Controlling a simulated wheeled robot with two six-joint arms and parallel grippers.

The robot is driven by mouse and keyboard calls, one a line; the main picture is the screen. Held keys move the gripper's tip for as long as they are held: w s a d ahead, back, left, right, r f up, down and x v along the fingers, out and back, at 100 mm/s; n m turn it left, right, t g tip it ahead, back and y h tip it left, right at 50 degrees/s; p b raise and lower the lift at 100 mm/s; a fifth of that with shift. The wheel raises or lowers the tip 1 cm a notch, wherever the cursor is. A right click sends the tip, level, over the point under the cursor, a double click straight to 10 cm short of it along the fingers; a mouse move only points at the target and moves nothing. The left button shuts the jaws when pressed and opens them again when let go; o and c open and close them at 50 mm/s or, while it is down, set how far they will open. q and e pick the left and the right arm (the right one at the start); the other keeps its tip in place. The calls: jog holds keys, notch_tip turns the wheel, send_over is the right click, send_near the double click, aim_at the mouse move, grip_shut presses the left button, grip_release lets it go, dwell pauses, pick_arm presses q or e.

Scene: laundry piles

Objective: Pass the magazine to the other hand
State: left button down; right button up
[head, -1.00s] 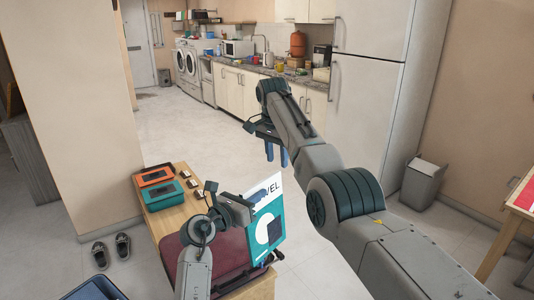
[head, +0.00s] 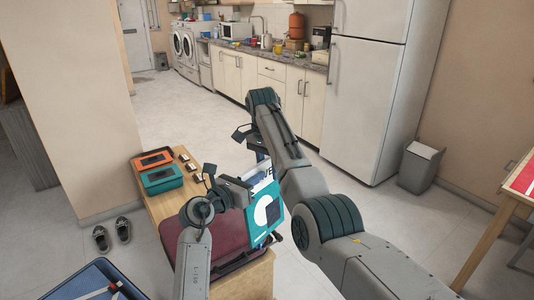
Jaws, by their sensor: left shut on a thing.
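The magazine (head: 263,217), teal and white with a dark square on its cover, is held upright and tilted above the low table. My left gripper (head: 243,185) is shut on its left side. My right gripper (head: 260,155) is just above the magazine's top edge, partly hidden by its own arm. I cannot tell whether its fingers touch the magazine or how far apart they are. The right arm hides part of the magazine's right side.
The wooden table (head: 166,207) carries an orange box (head: 152,160), a teal box (head: 161,179), several small dark items and a dark red case (head: 228,240). A blue bin (head: 90,283) and shoes (head: 112,235) are on the floor at left. A grey bin (head: 419,167) stands by the fridge.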

jog(key=shift+s+d+f, duration=0.1)
jog(key=shift+f, duration=0.85)
grip_shut()
pick_arm(q)
jog(key=c, duration=1.4)
grip_release()
jog(key=shift+o, duration=0.2)
jog(key=shift+a, duration=0.1)
